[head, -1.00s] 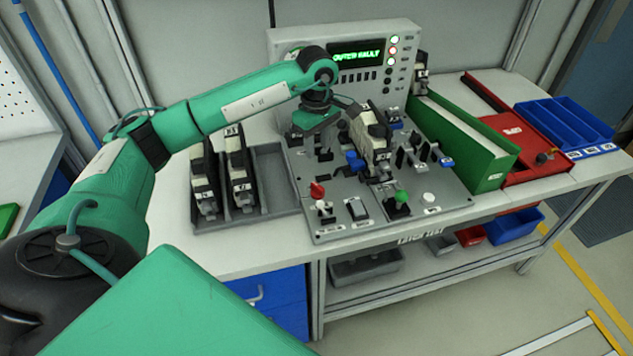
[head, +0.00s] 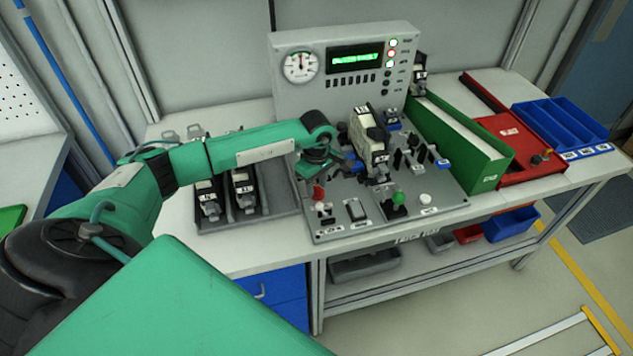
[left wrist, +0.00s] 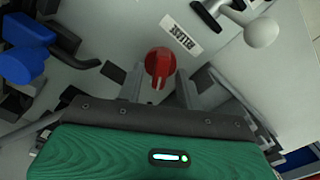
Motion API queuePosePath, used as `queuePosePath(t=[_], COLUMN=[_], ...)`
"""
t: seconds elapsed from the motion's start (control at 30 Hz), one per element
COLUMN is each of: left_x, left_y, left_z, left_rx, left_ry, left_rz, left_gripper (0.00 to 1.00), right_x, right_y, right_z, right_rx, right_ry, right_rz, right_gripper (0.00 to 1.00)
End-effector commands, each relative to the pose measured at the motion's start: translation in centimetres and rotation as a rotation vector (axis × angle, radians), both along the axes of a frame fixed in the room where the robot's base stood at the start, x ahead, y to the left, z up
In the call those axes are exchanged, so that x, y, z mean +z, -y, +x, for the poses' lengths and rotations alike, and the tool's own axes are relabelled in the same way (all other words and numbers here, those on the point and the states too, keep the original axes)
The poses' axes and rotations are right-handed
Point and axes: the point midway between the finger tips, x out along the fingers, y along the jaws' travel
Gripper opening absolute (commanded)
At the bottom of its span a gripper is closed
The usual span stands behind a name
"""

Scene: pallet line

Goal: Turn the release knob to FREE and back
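The red release knob (head: 318,192) stands at the left front of the grey control panel (head: 374,224). In the left wrist view the red knob (left wrist: 159,62) lies between my two finger tips, with a pale mark on its lower end. A RELEASE label (left wrist: 181,36) is beside it. My left gripper (head: 322,172) is low over the knob in the head view, its fingers mostly hidden. In the left wrist view my left gripper (left wrist: 160,88) has its fingers apart, one on each side of the knob; I cannot tell whether they touch it. My right gripper is not in view.
A white ball-ended lever (left wrist: 262,32) and blue handles (left wrist: 22,65) are close around. A black-and-white module (head: 368,138) stands on the panel right of my gripper.

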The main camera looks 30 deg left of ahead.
Motion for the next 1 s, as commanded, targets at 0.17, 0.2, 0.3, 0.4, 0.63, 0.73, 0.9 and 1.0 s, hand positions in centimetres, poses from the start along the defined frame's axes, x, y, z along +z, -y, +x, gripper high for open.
queuePosePath(t=[0.17,0.2,0.3,0.4,0.63,0.73,0.9,1.0], left_x=[-0.1,-0.1,0.0,0.0,-0.1,-0.1,-0.2,-0.3], left_y=[0.0,0.0,0.0,0.0,0.0,0.0,0.0,0.0], left_z=[0.0,0.0,0.0,0.0,0.0,0.0,0.0,0.0], left_rx=[0.000,0.000,0.000,0.000,0.007,0.025,0.099,0.167], left_ry=[0.000,0.000,0.001,0.001,0.001,0.001,0.002,0.003], left_rz=[0.000,0.000,0.000,0.000,0.000,0.000,0.000,0.000], left_gripper=[0.36,0.36,0.19,0.00,0.00,0.00,0.00,0.00], right_x=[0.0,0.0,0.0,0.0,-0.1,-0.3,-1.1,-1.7], right_y=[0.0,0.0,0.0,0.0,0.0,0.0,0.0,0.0], right_z=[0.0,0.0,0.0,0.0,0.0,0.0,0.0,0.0], right_rx=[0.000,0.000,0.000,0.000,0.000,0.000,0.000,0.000], right_ry=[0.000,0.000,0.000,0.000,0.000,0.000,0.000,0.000], right_rz=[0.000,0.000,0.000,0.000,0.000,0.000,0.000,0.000], right_gripper=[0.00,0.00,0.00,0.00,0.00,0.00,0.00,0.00])
